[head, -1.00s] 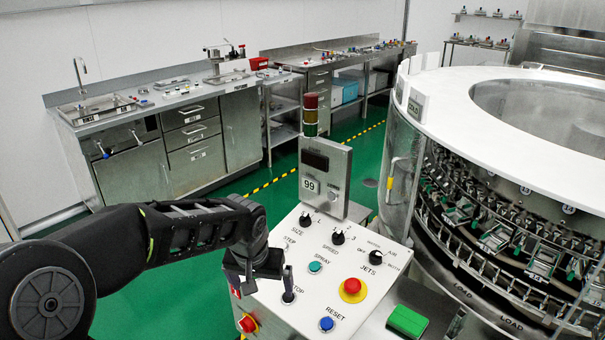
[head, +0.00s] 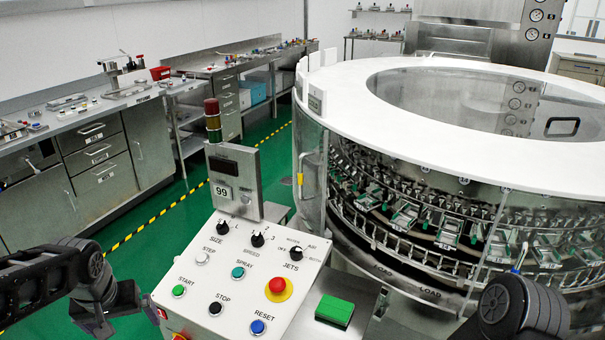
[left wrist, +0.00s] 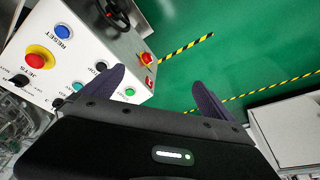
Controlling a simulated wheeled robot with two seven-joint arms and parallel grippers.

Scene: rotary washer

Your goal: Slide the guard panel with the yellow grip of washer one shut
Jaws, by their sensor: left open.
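The washer (head: 420,120) is a large round machine with a white top ring at the right of the head view. A clear curved guard panel (head: 312,165) stands at its left side. Its yellow grip (head: 300,179) is a small upright bar near the panel's left part. To the right of the panel, the washer's front shows rows of numbered carriers. My left gripper (head: 112,325) is low at the left, beside the control box and well away from the grip. In the left wrist view its two fingers (left wrist: 160,95) are apart and empty. My right gripper is not in view.
The control box (head: 225,285) with buttons, knobs and a signal tower (head: 213,120) stands between my left gripper and the washer. A green pad (head: 335,310) lies right of it. My right arm (head: 520,308) shows at the lower right. Steel benches (head: 110,150) line the wall.

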